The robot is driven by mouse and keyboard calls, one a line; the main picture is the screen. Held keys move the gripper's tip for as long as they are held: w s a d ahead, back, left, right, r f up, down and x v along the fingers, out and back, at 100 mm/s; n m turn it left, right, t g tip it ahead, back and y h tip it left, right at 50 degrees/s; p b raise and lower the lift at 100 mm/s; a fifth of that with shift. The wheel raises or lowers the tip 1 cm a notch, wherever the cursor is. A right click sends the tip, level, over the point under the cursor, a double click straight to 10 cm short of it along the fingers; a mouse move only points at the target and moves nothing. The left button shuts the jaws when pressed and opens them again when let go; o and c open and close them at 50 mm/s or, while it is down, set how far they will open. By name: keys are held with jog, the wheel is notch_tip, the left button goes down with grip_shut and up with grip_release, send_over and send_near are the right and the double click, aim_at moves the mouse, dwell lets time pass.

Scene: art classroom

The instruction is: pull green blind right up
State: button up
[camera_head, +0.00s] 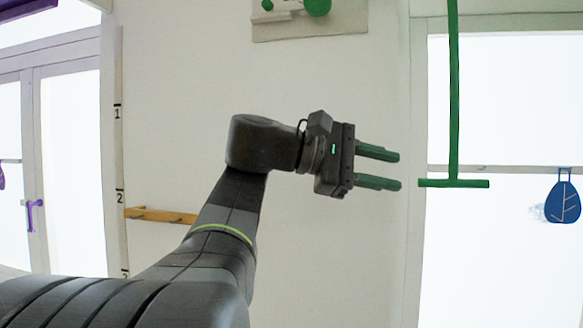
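The green blind's pull (454,100) is a long vertical green bar that hangs from the top of the picture in front of the right window. It ends in a short horizontal green crossbar (454,183). The blind's cloth cannot be made out. My gripper (396,170) points right, with its two green-coated fingers apart and nothing between them. Its fingertips are a little left of the crossbar's left end, at about the same height in the picture, and appear apart from it. The depth between them is hard to judge.
A blue leaf-shaped ornament (563,202) hangs on the right window. A wooden peg rail (160,215) and a numbered strip (118,150) are on the wall at left. A board with green shapes (309,22) is above. A door with a purple handle (35,215) stands far left.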

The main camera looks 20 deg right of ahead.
aim_at(422, 180)
jog(key=shift+b+v, duration=0.35)
jog(key=shift+v, duration=2.35)
jog(key=shift+d, duration=0.15)
jog(key=p+x, duration=0.2)
jog(key=x, duration=1.1)
jog(key=shift+s+d+f+p, duration=0.15)
jog(key=shift+d+f+p, duration=0.1)
jog(key=shift+p, duration=0.1)
